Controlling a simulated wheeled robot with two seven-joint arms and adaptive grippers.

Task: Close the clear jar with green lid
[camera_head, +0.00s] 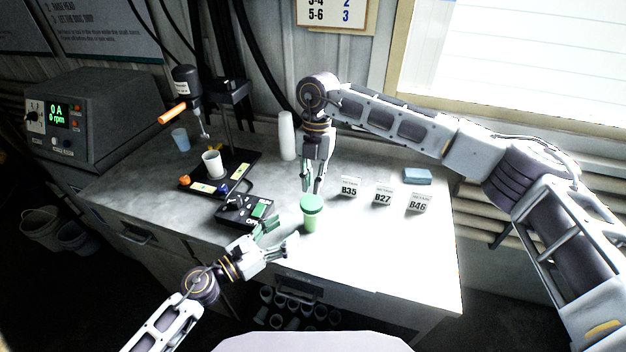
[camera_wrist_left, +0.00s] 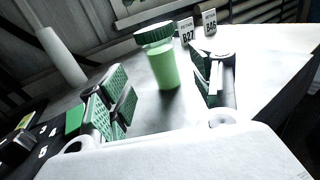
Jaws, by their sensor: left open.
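The clear jar (camera_head: 310,224) shows pale green and stands upright on the bench. Its green lid (camera_head: 311,203) sits at the mouth. In the left wrist view the lid (camera_wrist_left: 154,36) looks tilted and shifted left over the jar body (camera_wrist_left: 162,68); I cannot tell whether it is seated. My left gripper (camera_head: 279,236) is open, low to the left of the jar, its fingers pointing toward it. In the wrist view the jar is beyond and between the fingers (camera_wrist_left: 168,98), not touched.
Labelled cards B35 (camera_head: 349,188), B27 (camera_head: 383,194) and B46 (camera_head: 417,202) stand right of the jar. A black control box (camera_head: 245,212) is close to the left gripper. The disperser stand (camera_head: 232,92) with a white cup (camera_head: 212,164) is farther left. The bench front right is clear.

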